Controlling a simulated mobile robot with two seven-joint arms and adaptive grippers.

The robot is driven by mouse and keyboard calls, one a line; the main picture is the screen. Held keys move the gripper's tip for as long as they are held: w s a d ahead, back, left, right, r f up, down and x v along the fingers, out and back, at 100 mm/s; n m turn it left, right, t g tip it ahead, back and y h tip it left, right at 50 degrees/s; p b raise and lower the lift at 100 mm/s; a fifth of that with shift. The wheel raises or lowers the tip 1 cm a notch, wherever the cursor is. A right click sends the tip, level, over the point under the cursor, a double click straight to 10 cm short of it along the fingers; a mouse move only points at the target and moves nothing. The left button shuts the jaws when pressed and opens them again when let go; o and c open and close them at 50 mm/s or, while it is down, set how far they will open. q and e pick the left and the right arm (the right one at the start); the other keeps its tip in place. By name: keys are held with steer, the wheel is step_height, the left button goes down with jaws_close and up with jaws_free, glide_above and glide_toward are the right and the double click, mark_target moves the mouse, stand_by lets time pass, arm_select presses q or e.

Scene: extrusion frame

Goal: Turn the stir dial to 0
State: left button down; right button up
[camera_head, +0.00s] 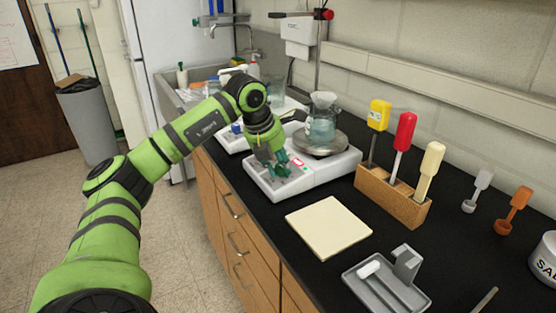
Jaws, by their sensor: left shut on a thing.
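The white hotplate stirrer (325,172) stands on the black counter, with a small red display (297,162) on its sloped front panel. A glass flask (321,128) with clear contents and a funnel-like top stands on its round plate. My left gripper (279,168) reaches down to the front panel, left of the display. Its dark green fingers are shut on a dial there. The fingers hide the dial, so its marks and setting cannot be read. My right gripper is not in view.
A cream square pad (328,227) lies in front of the stirrer. A wooden block (392,197) with yellow, red and cream-handled tools stands to its right. A grey tray (386,288) is nearer. A second white device (232,141) and the sink lie behind my arm.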

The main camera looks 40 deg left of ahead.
arm_select(q)
steer(key=shift+d+f+n+g+y+p, duration=0.15)
steer(key=shift+n+p, duration=0.15)
steer(key=shift+n, duration=0.8)
steer(key=shift+d+f+n+g+y+p, duration=0.15)
steer(key=shift+n+p, duration=0.1)
steer(key=shift+n, duration=0.85)
steer(key=shift+a, duration=0.1)
steer(key=c, duration=1)
jaws_free()
steer(key=shift+r, duration=0.15)
steer(key=shift+r, duration=0.35)
steer(key=v, duration=1.1)
steer(key=shift+s+r, duration=0.15)
steer(key=shift+s, duration=0.05)
